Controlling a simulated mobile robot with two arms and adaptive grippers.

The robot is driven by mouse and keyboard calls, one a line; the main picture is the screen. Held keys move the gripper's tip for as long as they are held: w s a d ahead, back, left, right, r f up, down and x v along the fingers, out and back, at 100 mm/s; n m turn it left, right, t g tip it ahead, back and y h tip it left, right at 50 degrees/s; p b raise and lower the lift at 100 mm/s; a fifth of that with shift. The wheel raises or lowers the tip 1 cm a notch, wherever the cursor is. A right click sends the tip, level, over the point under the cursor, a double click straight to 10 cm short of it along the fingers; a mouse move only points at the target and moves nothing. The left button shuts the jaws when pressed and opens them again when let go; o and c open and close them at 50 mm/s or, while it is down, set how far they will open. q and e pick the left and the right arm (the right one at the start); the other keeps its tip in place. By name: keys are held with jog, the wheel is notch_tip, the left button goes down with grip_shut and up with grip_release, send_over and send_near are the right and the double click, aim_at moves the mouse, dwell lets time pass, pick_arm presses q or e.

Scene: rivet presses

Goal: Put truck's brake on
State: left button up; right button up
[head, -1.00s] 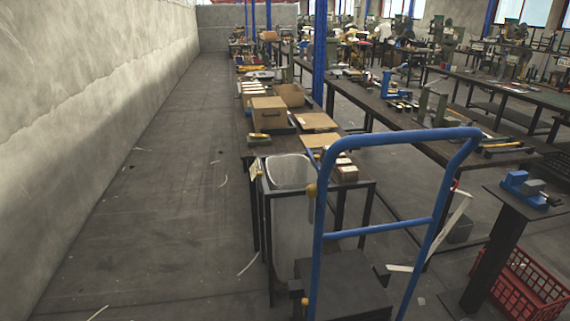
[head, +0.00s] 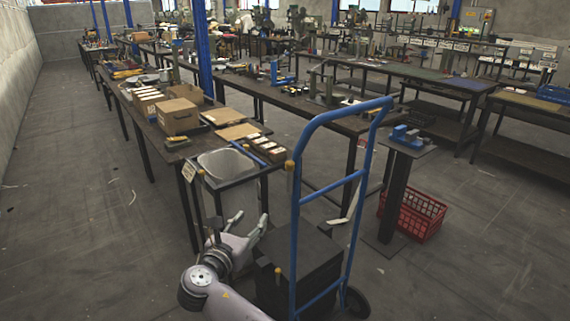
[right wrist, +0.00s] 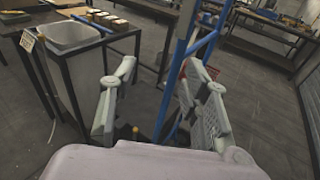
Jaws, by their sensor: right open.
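The blue-framed truck (head: 355,177) stands upright at the centre right of the head view, with a dark box-shaped body (head: 300,262) low down and a wheel at its lower right. Its blue tube (right wrist: 205,45) also shows in the right wrist view, beyond the fingers. A small yellow knob (head: 278,271) sits low at the truck; I cannot tell whether it belongs to a brake. My left gripper is out of view.
A dark-framed stand with a grey bin (head: 227,165) is close behind my right gripper. A long bench with cardboard boxes (head: 178,116) runs behind it. A post with a blue tool (head: 405,137) and a red crate (head: 425,217) stand to the right. Floor at left is clear.

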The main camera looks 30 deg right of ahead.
notch_tip(320, 180, up, 8)
jog(key=s+d+g+h, duration=0.1)
jog(key=s+h, duration=0.1)
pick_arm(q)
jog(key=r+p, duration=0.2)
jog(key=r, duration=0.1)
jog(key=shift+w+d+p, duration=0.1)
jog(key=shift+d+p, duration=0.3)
pick_arm(e)
send_near(288, 166)
jog(key=shift+m, duration=0.3)
jog(key=x, duration=0.9)
jog(key=shift+c, duration=0.2)
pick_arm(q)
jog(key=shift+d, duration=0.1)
pick_arm(e)
grip_shut()
